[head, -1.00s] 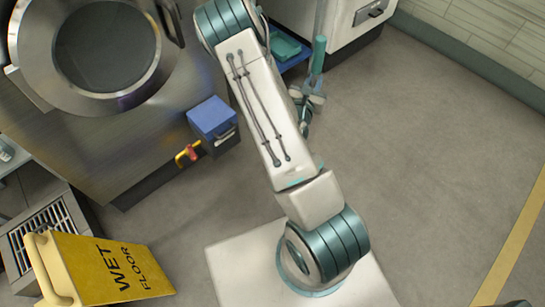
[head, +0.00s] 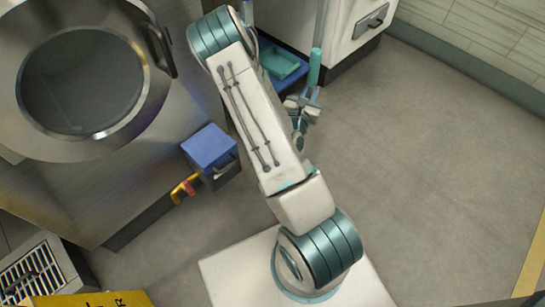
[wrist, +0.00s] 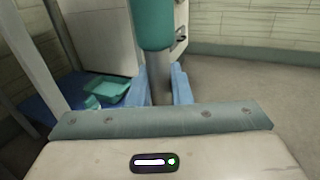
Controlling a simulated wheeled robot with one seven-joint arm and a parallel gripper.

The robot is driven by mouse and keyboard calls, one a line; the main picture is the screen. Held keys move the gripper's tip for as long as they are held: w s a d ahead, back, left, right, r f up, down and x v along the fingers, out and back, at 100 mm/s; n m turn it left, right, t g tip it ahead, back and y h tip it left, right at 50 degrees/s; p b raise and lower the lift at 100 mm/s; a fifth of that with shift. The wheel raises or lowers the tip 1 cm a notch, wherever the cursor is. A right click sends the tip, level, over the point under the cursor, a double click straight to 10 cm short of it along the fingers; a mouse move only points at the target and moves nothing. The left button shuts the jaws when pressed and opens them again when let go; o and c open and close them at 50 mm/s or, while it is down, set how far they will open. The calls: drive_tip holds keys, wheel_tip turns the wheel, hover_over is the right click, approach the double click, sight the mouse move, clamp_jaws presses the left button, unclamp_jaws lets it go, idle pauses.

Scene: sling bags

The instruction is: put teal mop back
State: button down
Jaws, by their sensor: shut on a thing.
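The teal mop shows as a pole with a thick teal grip (head: 315,68) above my gripper in the head view. In the wrist view the teal grip (wrist: 152,22) stands at the top centre, with a grey shaft below it. My gripper (head: 302,103) is shut on the mop's shaft, just below the teal grip. Its blue fingers (wrist: 162,88) sit on both sides of the shaft in the wrist view. The pole looks roughly upright. The mop's lower end is hidden behind my wrist and arm.
A blue base (wrist: 55,92) with a teal tray (head: 280,64) lies beside the white cabinet (head: 345,25), left of the mop. A blue box (head: 208,146) with a yellow-and-red part stands by the steel machine (head: 125,165). Grey floor (head: 430,160) on the right is clear.

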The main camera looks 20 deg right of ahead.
drive_tip(key=w+a+f+b, duration=0.4)
drive_tip(key=a+f+b, duration=0.1)
drive_tip(key=a+f, duration=0.4)
drive_tip(key=shift+w+a+f+b, duration=0.3)
drive_tip(key=shift+w+a+f, duration=0.1)
drive_tip(key=shift+f, duration=0.5)
drive_tip(key=shift+s+f, duration=0.1)
drive_tip(key=shift+f, duration=0.05)
drive_tip(key=c, duration=1.3)
unclamp_jaws()
